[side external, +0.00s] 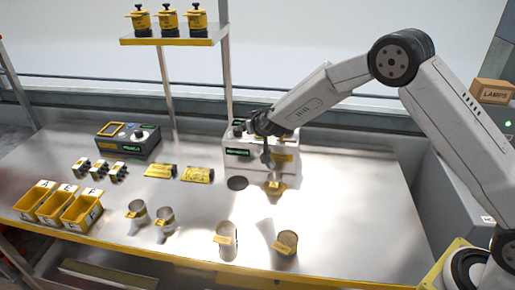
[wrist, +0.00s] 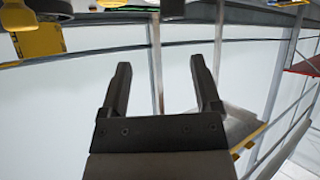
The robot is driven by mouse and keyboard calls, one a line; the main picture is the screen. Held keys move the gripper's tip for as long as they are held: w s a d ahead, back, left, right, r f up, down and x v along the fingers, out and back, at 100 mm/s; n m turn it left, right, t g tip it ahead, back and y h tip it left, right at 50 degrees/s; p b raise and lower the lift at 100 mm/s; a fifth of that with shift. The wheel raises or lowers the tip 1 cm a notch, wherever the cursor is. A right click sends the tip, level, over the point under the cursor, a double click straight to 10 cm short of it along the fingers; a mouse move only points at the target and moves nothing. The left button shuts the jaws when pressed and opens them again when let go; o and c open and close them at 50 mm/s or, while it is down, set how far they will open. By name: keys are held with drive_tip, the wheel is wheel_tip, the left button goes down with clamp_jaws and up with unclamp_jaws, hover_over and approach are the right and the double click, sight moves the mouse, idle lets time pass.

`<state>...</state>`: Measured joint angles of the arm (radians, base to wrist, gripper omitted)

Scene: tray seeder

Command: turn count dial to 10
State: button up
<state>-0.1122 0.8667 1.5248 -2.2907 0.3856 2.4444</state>
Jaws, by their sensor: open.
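The white seeder machine (side external: 232,164) stands at the back middle of the bench with a green-lit display (side external: 238,152) on its front. A dark knob (side external: 238,126) shows on its top left. I cannot read a number or tell for sure which part is the count dial. Dark rounded parts and a yellow piece (wrist: 38,41) are cut off at the wrist view's top left.
A dark control box (side external: 128,140) stands at the back left. Yellow bins (side external: 82,212), metal cups (side external: 165,218), tins (side external: 286,243) and yellow packets (side external: 197,174) stand or lie on the bench. A shelf (side external: 172,41) holds yellow-black canisters. The bench's right side is clear.

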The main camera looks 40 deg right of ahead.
sight(238, 131)
drive_tip(key=shift+s+a+f+n+g+y, duration=0.85)
drive_tip(key=shift+a+f+y, duration=0.4)
drive_tip(key=shift+a+y, duration=1.45)
drive_tip(key=shift+w+d+r+m+t+h, duration=0.75)
drive_tip(key=shift+w+d+r+t+h, duration=0.7)
drive_tip(key=shift+d+r+t+h, duration=0.65)
drive_tip(key=shift+g+h, duration=0.25)
drive_tip(key=shift+h, duration=0.15)
drive_tip(key=shift+d+f, duration=0.15)
drive_tip(key=shift+f, duration=2.15)
